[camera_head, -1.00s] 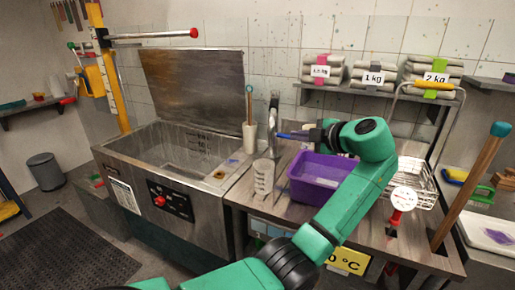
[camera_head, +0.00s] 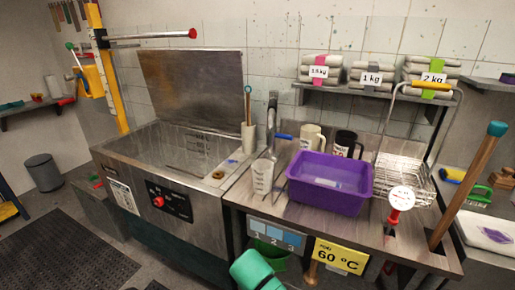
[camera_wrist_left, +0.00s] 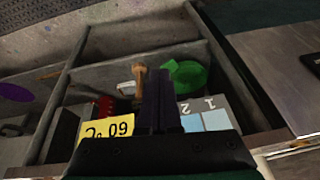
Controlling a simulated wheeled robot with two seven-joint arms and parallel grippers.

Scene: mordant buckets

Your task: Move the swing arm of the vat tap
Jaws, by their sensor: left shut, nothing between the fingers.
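The grey upright tap (camera_head: 272,112) stands between the vat and the bench in the head view, with a short blue lever (camera_head: 284,136) pointing right. The steel vat (camera_head: 180,150) is to its left, with its lid raised. My left gripper is out of the head view; only a green piece of my arm shows at the bottom edge. In the left wrist view my left gripper (camera_wrist_left: 160,85) is shut and empty, in front of the bench's lower shelf and well away from the tap. My right gripper is not in view.
A purple tub (camera_head: 330,182), a clear measuring cup (camera_head: 262,176), two mugs and a wire basket (camera_head: 405,178) stand on the bench. A yellow 60 °C sign (camera_head: 340,256) and a blue numbered panel (camera_head: 276,235) are on its front. Floor at left is partly clear.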

